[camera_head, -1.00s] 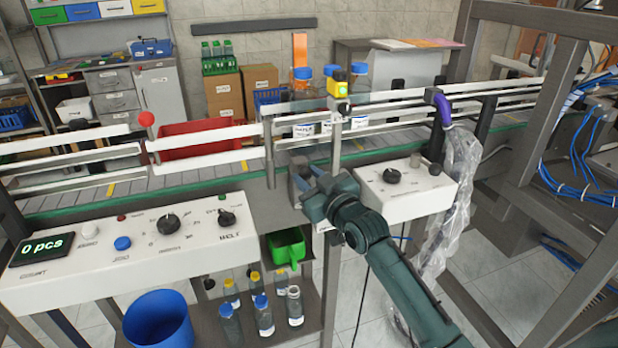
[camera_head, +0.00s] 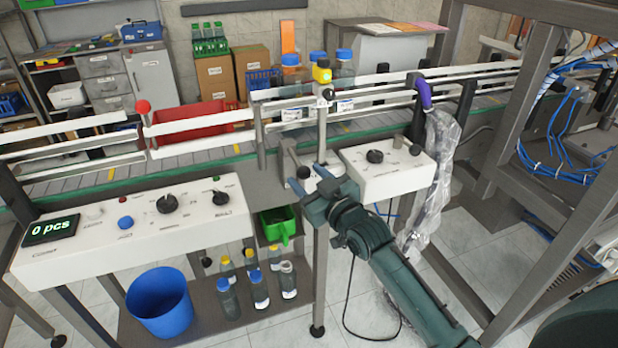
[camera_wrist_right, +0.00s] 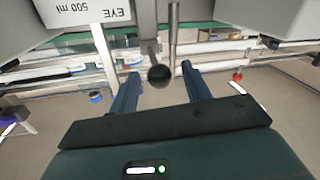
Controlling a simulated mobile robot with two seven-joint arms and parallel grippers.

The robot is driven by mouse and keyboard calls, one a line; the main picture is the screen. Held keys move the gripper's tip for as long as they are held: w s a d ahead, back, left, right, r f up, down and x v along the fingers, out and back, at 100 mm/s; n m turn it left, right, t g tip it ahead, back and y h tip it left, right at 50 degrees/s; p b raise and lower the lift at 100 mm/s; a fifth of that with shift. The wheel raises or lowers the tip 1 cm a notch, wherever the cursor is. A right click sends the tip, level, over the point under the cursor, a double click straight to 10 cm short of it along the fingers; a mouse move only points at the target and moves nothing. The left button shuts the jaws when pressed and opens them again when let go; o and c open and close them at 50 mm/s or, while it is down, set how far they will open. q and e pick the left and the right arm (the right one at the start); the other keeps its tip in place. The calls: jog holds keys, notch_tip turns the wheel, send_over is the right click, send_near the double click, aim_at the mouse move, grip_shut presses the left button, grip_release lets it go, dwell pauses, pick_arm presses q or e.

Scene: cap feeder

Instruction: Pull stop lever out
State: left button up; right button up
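A black ball knob (camera_head: 303,172) on a metal rod, seemingly the stop lever, sticks out at the front of the conveyor, between the two white control panels. In the right wrist view the knob (camera_wrist_right: 159,77) hangs between the fingers, with space on both sides. My right gripper (camera_head: 310,178) is open, reaching from the lower right; it also shows open in the right wrist view (camera_wrist_right: 158,85). Whether the knob is fully at fingertip depth is hard to tell. My left gripper is not in view.
The left control panel (camera_head: 130,228) reads "0 pcs"; a smaller right panel (camera_head: 390,170) is close to my gripper. A metal post with a yellow-topped box (camera_head: 322,72) rises beside the knob. Bottles stand behind the rails. A red ball knob (camera_head: 143,106) is further left. A blue bin (camera_head: 158,305) stands below.

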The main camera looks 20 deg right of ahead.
pick_arm(q)
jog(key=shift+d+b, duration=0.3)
jog(key=shift+b, duration=0.25)
pick_arm(e)
jog(key=v, duration=1.3)
jog(key=shift+r, duration=0.1)
pick_arm(q)
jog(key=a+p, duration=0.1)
jog(key=p, duration=0.1)
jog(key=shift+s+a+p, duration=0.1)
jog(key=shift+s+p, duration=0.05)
jog(key=shift+p, duration=0.25)
pick_arm(e)
jog(key=s+a+f+m+g, duration=0.1)
jog(key=s+a+f+g, duration=0.2)
jog(key=s+f, duration=0.5)
jog(key=s+a+f+g, duration=0.4)
jog(key=s+f, duration=0.4)
jog(key=f, duration=0.3)
jog(key=shift+a+f+m+h, duration=0.3)
jog(key=shift+a+f+m, duration=0.1)
jog(key=shift+a, duration=0.05)
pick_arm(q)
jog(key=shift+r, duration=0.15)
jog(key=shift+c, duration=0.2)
pick_arm(e)
jog(key=shift+w, duration=0.1)
